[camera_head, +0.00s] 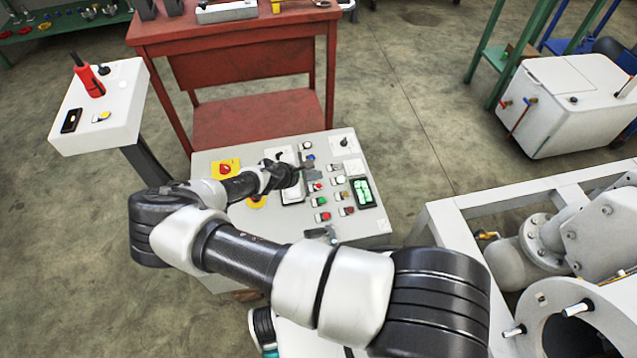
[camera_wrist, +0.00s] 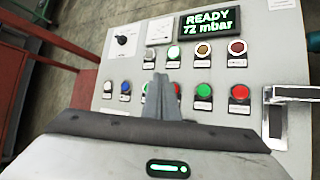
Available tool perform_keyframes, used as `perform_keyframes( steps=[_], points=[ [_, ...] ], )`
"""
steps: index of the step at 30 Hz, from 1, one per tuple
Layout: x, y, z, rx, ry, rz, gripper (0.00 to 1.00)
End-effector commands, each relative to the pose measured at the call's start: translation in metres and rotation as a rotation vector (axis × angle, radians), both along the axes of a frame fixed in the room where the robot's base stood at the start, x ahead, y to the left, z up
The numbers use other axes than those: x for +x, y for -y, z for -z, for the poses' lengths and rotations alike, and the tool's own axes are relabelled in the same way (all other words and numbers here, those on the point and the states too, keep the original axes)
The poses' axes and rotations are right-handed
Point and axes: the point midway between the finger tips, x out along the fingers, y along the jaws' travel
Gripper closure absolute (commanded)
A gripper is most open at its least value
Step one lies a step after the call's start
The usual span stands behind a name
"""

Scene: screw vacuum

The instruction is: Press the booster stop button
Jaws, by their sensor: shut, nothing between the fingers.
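The control panel (camera_head: 375,228) is a light grey sloped box with two rows of buttons and small labels too small to read. In the wrist view, red buttons show at the right end of the upper row (camera_wrist: 237,47) and lower row (camera_wrist: 239,92). Another red button (camera_head: 316,186) shows in the head view. I cannot tell which is the booster stop button. My gripper (camera_wrist: 172,85) is shut and empty, pointing at the lower row between a white button (camera_wrist: 145,87) and a green one (camera_wrist: 203,90), hiding what lies behind it. Contact cannot be told.
A lit display (camera_wrist: 209,22) reads READY 72 mbar. A black knob (camera_wrist: 122,40) is at its left. A red emergency button (camera_head: 226,168) on yellow sits at the panel's far left. A red table (camera_head: 240,50) stands behind; white pump framing (camera_head: 455,230) is at right.

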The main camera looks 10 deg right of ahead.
Motion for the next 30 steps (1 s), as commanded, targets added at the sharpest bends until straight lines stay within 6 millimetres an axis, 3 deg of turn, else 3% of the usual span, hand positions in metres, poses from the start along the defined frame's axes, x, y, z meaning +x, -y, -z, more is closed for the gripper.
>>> perform_keyframes(
  steps=[7,30],
  points=[
    [0.000,0.000,-0.026,0.000,-0.001,0.001,1.00],
    [0.000,0.000,-0.025,0.000,-0.001,-0.001,1.00]
  ],
)
